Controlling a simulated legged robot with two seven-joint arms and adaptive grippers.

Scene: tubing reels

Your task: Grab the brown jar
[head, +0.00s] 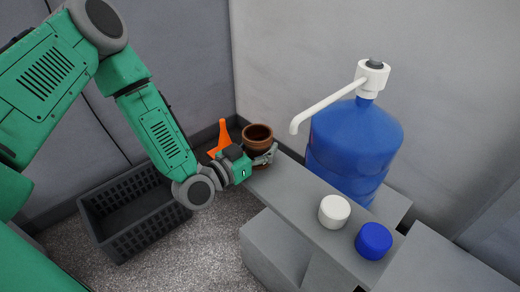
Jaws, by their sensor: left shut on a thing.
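The brown jar (257,135) stands upright at the far end of the grey bench, its open mouth facing up. My left gripper (264,155) comes in from the left and is shut on the jar's side. The gripper hides part of the jar's lower body, and I cannot tell whether its base touches the bench. My right gripper is not in view.
A blue water bottle (352,150) with a white pump (372,78) stands behind the bench (290,190). An orange object (222,137) is beside the jar. A black crate (125,215) sits on the floor.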

